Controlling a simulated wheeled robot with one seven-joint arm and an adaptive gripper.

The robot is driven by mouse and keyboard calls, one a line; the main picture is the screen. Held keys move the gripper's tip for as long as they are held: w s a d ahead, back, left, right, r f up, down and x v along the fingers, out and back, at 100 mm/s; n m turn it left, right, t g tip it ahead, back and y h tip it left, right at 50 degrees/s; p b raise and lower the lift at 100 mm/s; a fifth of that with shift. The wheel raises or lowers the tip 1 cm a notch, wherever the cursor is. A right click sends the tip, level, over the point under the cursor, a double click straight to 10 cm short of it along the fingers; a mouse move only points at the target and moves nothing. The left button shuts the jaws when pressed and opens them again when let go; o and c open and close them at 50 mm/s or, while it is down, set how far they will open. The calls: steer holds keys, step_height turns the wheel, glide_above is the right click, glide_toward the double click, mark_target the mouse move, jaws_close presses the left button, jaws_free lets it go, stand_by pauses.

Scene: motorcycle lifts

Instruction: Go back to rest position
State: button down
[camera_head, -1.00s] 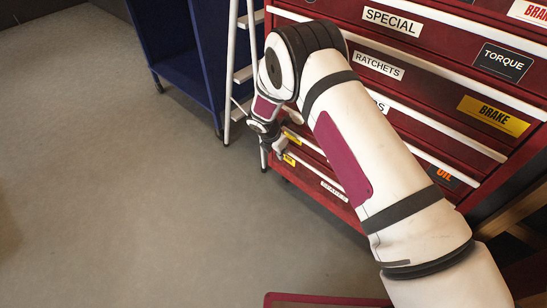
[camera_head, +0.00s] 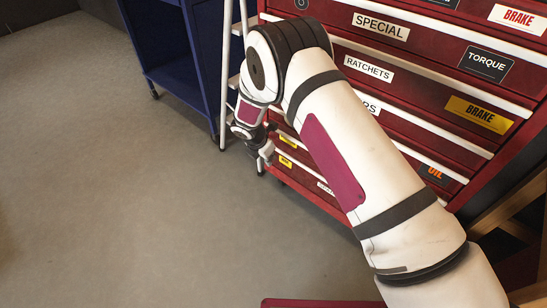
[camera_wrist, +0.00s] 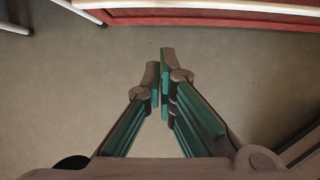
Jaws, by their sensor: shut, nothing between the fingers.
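My gripper (camera_wrist: 160,75) is shut and empty in the wrist view, its fingertips together over the bare floor. In the head view my gripper (camera_head: 266,156) hangs low at the end of my bent arm, in front of the lower part of the red tool cabinet. The fingers are small there and partly overlap the view of the cabinet.
The red drawer cabinet (camera_head: 428,67) with labelled drawers stands close behind my arm; its lower edge (camera_wrist: 230,15) shows in the wrist view. A white ladder (camera_head: 226,80) and a blue cart (camera_head: 176,45) stand to its left. The grey floor (camera_head: 90,160) at left is clear.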

steer(key=p+v, duration=0.2)
steer(key=v, duration=0.6)
steer(key=s+d+r+m, duration=0.1)
steer(key=d+r+m, duration=0.2)
steer(key=d+r, duration=0.35)
steer(key=s+d+r+m, duration=0.1)
steer(key=d+r+m, duration=0.25)
steer(key=r, duration=0.65)
steer(key=s+d+r+m+g, duration=0.1)
steer(key=s+d+r+m, duration=0.35)
steer(key=r, duration=0.25)
steer(key=s+d+r+m+g, duration=0.1)
steer(key=s+d+r+m, duration=0.4)
steer(key=r, duration=0.3)
steer(key=s+d+r+m, duration=0.3)
steer(key=s, duration=0.6)
steer(key=s+d+r+m, duration=0.3)
steer(key=s, duration=0.5)
steer(key=s+m+g+y, duration=0.1)
steer(key=s+m+y, duration=0.4)
steer(key=s, duration=1.2)
step_height(320, 180, up, 30)
steer(key=m+t+h+p, duration=0.1)
steer(key=t+h+p, duration=0.1)
steer(key=p, duration=2.6)
steer(key=shift+w+d+f+t+p, duration=0.2)
steer(key=shift+t+p, duration=0.2)
steer(key=shift+t, duration=0.5)
